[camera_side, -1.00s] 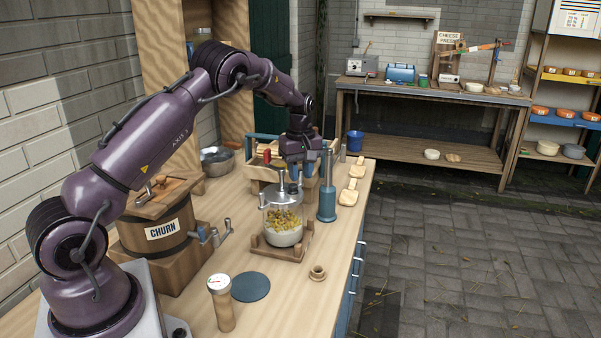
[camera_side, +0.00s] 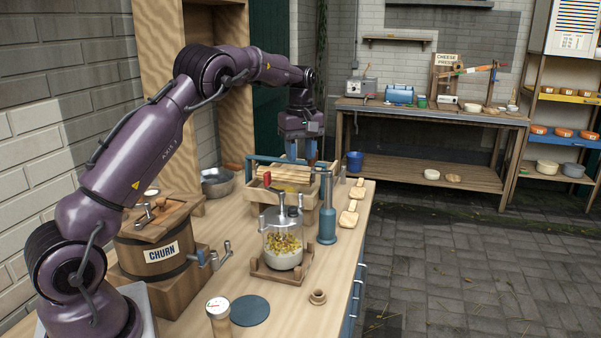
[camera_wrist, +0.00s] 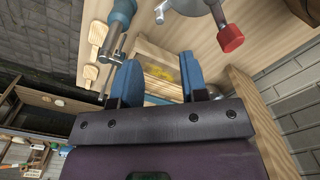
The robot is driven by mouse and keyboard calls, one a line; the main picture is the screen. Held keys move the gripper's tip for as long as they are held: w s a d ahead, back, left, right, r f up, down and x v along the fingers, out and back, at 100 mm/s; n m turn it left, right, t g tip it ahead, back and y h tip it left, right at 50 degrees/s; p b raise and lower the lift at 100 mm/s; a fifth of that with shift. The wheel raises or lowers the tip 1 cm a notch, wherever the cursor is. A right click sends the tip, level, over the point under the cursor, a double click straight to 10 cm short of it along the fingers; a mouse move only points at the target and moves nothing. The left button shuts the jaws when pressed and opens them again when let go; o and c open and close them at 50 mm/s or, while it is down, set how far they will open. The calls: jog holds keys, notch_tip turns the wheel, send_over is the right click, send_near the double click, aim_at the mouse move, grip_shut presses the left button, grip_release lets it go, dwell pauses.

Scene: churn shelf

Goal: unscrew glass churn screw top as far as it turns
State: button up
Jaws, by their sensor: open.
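The glass churn (camera_side: 283,243) stands upright on a wooden base, with yellow bits over a pale layer inside. Its grey metal screw top (camera_side: 282,213) sits on the jar; how far it is turned cannot be told. My gripper (camera_side: 301,160) is open and empty, above and behind the churn, apart from it. In the wrist view, its blue fingers (camera_wrist: 162,78) point toward a wooden box with yellow contents (camera_wrist: 188,70). A metal part with a red knob (camera_wrist: 230,38) shows at the top there, perhaps the churn's top.
A blue cylinder with a rod (camera_side: 327,222) stands close right of the churn. The wooden box (camera_side: 268,214) with a blue frame is behind it. A wooden barrel churn (camera_side: 158,250) stands left. A round blue mat (camera_side: 250,311) and a small jar (camera_side: 219,318) lie in front.

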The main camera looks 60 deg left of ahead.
jog(key=shift+r, duration=0.85)
jog(key=shift+c, duration=1.1)
jog(key=shift+m, duration=0.6)
jog(key=d, duration=0.1)
jog(key=w+d, duration=0.1)
jog(key=d, duration=0.1)
jog(key=w+d, duration=0.1)
jog(key=shift+d, duration=0.35)
grip_shut()
jog(key=d+f+g+y, duration=0.1)
jog(key=d+y, duration=0.1)
jog(key=d, duration=0.5)
jog(key=n+y, duration=0.2)
jog(key=n, duration=0.3)
send_over(302, 207)
jog(key=d, duration=0.2)
jog(key=shift+w+f, duration=0.15)
jog(key=shift+f, duration=2.4)
jog(key=shift+w+f, duration=0.15)
jog(key=shift+f, duration=2.35)
